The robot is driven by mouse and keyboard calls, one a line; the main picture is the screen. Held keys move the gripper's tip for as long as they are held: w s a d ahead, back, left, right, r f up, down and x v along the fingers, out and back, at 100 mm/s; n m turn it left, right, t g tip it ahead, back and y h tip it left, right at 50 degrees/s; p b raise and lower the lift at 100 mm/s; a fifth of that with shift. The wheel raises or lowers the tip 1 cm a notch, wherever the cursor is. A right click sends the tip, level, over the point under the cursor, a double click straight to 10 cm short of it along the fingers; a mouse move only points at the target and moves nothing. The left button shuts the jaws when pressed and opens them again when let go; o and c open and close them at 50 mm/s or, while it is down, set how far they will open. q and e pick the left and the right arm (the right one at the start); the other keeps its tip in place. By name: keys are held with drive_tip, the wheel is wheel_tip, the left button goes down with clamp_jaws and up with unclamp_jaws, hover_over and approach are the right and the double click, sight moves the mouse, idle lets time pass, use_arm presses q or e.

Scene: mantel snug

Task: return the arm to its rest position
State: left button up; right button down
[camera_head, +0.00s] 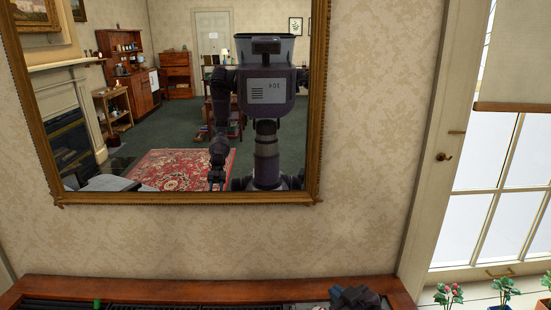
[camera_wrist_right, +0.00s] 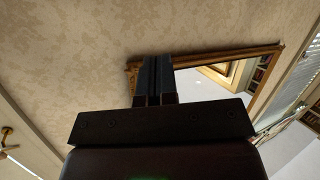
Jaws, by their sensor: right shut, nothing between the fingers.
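My right gripper (camera_head: 355,297) shows as a dark shape at the bottom edge of the head view, over the right part of a wooden-edged surface. In the right wrist view its two dark fingers (camera_wrist_right: 154,78) are together, with nothing between them, pointing toward the wallpapered wall and the gilt mirror frame. My left gripper is not directly in view. The mirror reflects my body with one arm hanging at the left, its end too small to read.
A large gilt-framed mirror (camera_head: 190,199) hangs on the patterned wall (camera_head: 230,240). Below is a wooden ledge (camera_head: 180,290) with a dark slatted or keyed area at its front.

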drive_tip(key=s+d+f+m+h, duration=0.2)
drive_tip(key=s+d+f, duration=0.2)
drive_tip(key=s, duration=0.5)
drive_tip(key=s+d+f+m+g+h, duration=0.1)
drive_tip(key=s+d+f+m+h, duration=0.1)
drive_tip(key=s+d+f, duration=0.2)
drive_tip(key=s+d+f+m+g+h, duration=0.1)
drive_tip(key=s+d+f+m+h, duration=0.1)
drive_tip(key=s+d+f, duration=0.3)
drive_tip(key=s+f, duration=0.4)
drive_tip(key=s, duration=0.7)
drive_tip(key=shift+s+f, duration=0.15)
drive_tip(key=shift+f, duration=0.05)
drive_tip(key=c, duration=1.8)
unclamp_jaws()
drive_tip(key=shift+c, duration=0.2)
